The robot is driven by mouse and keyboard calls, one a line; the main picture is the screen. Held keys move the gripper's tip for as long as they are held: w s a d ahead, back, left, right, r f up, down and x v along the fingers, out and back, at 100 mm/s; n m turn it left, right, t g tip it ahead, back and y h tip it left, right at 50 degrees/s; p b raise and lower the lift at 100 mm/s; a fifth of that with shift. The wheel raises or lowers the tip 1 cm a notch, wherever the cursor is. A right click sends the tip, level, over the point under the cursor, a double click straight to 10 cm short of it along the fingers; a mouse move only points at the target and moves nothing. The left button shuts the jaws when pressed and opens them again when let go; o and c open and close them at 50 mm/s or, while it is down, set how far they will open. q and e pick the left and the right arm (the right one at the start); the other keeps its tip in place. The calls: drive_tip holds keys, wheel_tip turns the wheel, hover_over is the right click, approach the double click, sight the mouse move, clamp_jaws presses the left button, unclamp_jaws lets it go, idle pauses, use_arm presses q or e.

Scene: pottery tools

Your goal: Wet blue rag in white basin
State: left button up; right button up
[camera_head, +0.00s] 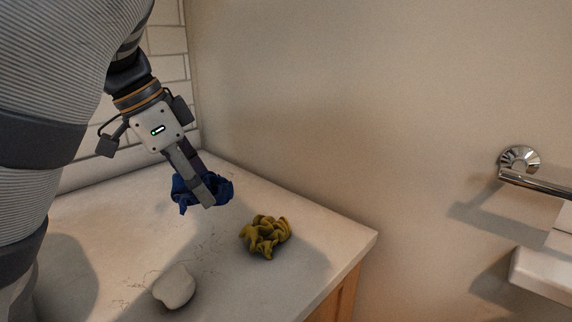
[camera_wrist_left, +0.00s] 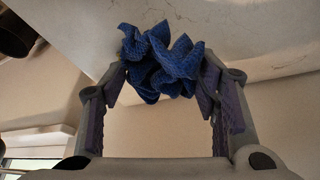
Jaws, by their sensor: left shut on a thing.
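The blue rag (camera_head: 224,188) is crumpled and held between the fingers of my left gripper (camera_head: 205,192), near the back of the counter. In the left wrist view the rag (camera_wrist_left: 163,62) is bunched between the two fingertips of the left gripper (camera_wrist_left: 165,85), which is shut on it. In the head view the gripper covers part of the rag. I cannot tell how far the rag is above the counter. No white basin is clearly in view. My right gripper is not in view.
A crumpled yellow rag (camera_head: 265,237) and a whitish lump (camera_head: 174,287) lie on the pale counter (camera_head: 225,262). A tiled wall stands behind. A chrome bar (camera_head: 535,184) is on the wall at right, above a white ledge (camera_head: 543,273).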

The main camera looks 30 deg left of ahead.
sight(216, 244)
use_arm(q)
drive_tip(key=shift+f, duration=4.8)
drive_tip(key=o, duration=0.4)
drive_tip(key=shift+r, duration=0.25)
drive_tip(key=c, duration=0.5)
drive_tip(key=shift+r, duration=3.5)
